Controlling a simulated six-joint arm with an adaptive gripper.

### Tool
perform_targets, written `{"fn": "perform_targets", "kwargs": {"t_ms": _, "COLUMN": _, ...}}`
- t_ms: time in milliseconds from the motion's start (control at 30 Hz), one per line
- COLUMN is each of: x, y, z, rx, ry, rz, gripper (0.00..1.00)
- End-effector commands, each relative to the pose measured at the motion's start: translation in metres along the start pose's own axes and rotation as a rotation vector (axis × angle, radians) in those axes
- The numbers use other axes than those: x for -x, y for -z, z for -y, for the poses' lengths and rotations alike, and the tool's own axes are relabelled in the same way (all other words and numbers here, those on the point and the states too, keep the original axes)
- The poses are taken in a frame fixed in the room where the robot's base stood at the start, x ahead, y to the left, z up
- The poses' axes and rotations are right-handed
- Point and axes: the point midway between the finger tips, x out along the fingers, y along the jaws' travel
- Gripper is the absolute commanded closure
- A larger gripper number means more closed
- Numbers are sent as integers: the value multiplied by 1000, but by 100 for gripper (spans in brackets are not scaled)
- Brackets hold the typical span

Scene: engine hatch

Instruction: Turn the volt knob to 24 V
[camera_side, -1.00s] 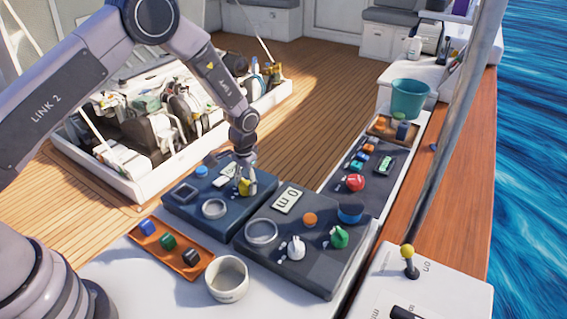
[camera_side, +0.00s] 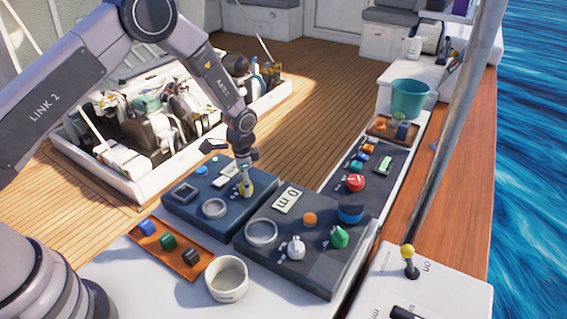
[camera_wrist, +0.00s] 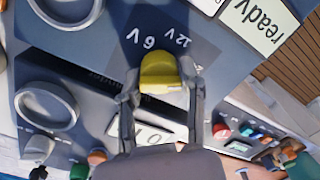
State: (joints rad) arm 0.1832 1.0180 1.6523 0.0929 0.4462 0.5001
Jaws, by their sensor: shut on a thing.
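The yellow volt knob (camera_side: 246,190) stands on the far blue panel (camera_side: 180,205), partly hidden by a finger in the side view. In the wrist view the knob (camera_wrist: 160,70) sits between the two fingers of my gripper (camera_wrist: 162,86), one on each side of it. My gripper (camera_side: 246,183) points down and is shut on the knob. The marks "6 V" and "12 V" show beside the knob in the wrist view. No 24 V mark shows, and the knob's pointer setting cannot be told.
A "ready" display (camera_wrist: 258,22) is close to the knob. A near dark panel (camera_side: 325,265) carries a "0 m" display (camera_side: 287,199), an orange button (camera_side: 310,219), and white (camera_side: 296,248) and green (camera_side: 340,237) knobs. A white cup (camera_side: 227,280) and orange tray (camera_side: 150,245) stand in front.

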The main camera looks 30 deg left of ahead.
Motion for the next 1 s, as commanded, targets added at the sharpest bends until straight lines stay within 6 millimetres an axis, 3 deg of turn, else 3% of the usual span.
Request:
{"fn": "perform_targets", "kwargs": {"t_ms": 500, "x": 1, "y": 4, "z": -2, "rx": -21, "ry": 2, "rz": -8, "gripper": 98}}
{"fn": "perform_targets", "kwargs": {"t_ms": 533, "x": 1, "y": 4, "z": -2, "rx": -21, "ry": 2, "rz": -8, "gripper": 58}}
{"fn": "perform_targets", "kwargs": {"t_ms": 600, "x": 1, "y": 3, "z": -2, "rx": -21, "ry": 1, "rz": -7, "gripper": 49}}
{"fn": "perform_targets", "kwargs": {"t_ms": 700, "x": 1, "y": 2, "z": -2, "rx": -20, "ry": 1, "rz": -5, "gripper": 37}}
{"fn": "perform_targets", "kwargs": {"t_ms": 1000, "x": 1, "y": 1, "z": -1, "rx": -18, "ry": 0, "rz": -2, "gripper": 37}}
